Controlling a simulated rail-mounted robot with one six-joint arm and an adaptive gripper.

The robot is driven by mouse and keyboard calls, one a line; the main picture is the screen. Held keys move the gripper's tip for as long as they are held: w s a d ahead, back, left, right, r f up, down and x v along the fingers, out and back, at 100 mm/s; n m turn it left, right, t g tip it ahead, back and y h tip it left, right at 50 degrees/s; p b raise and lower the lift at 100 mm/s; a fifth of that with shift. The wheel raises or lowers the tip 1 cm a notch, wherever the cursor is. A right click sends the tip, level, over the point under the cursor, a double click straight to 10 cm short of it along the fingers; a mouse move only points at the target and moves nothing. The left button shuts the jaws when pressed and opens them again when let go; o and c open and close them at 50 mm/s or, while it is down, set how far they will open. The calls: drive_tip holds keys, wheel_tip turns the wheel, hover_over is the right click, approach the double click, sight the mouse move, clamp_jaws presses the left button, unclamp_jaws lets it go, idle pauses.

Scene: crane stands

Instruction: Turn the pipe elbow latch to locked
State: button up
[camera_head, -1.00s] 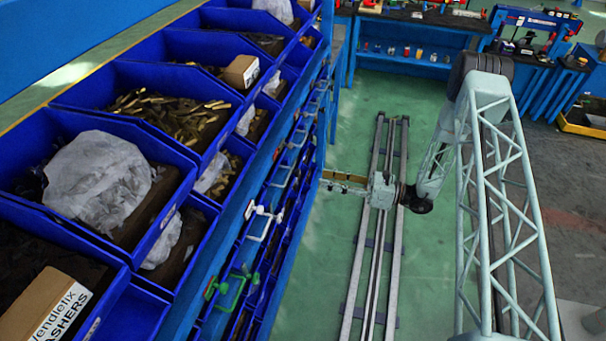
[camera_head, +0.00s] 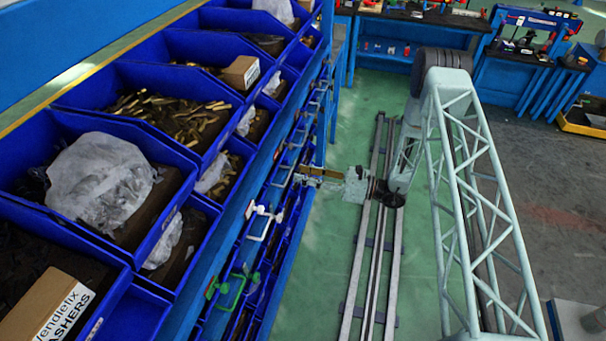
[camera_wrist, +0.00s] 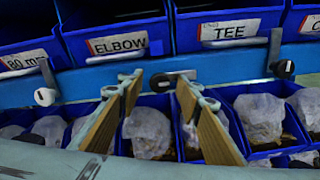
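In the wrist view a blue bin labelled ELBOW (camera_wrist: 117,42) is at the upper left, with a grey bar handle below its label. A small dark latch (camera_wrist: 175,77) sits on the blue rail below and to the right of that label, between my fingertips and partly behind the right one. Its knob lies sideways. I cannot tell for sure that it is the elbow latch. My gripper (camera_wrist: 160,84) is open and empty, its two tan-padded fingers on either side of the latch. I see no clear contact. The head view shows my gripper (camera_head: 310,176) at the rack front.
A TEE bin (camera_wrist: 230,29) is to the right. Bins with bagged parts (camera_wrist: 263,115) lie below. In the head view, the green floor right of the rack is clear around the rails (camera_head: 372,250).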

drive_tip(key=shift+a, duration=0.15)
drive_tip(key=c, duration=0.8)
drive_tip(key=shift+c, duration=0.2)
